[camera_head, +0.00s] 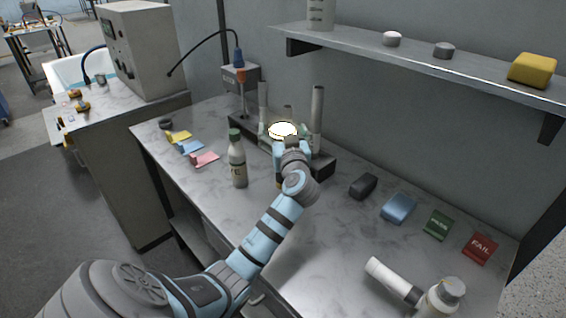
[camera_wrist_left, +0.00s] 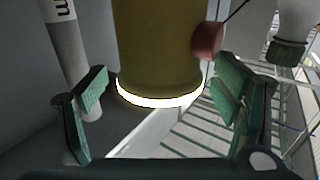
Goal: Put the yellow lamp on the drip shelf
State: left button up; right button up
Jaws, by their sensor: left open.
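The yellow lamp (camera_wrist_left: 160,45) fills the upper middle of the left wrist view, with a red knob on its side and a bright ring at one end. That picture appears upside down. In the head view its glowing face (camera_head: 283,130) points up, and its body is mostly hidden behind my arm. My left gripper (camera_wrist_left: 165,105) is open, with a green-padded finger on each side of the lamp. A low dark raised shelf (camera_head: 321,166) stands behind it at the wall; I cannot tell whether the lamp rests on it. My right gripper is not in view.
White tubes (camera_head: 317,105) stand close beside the lamp. A green-capped bottle (camera_head: 238,165) stands left of my arm. Several small blocks, including a blue one (camera_head: 398,207), lie to the right. A wall shelf (camera_head: 430,68) overhangs the bench.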

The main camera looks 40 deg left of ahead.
pick_arm(q)
jog(key=shift+w+a+f, duration=0.2)
jog(key=shift+a, duration=0.2)
jog(key=shift+d, duration=0.2)
jog(key=c, duration=0.7)
jog(key=shift+r, duration=0.1)
jog(key=c, duration=1.2)
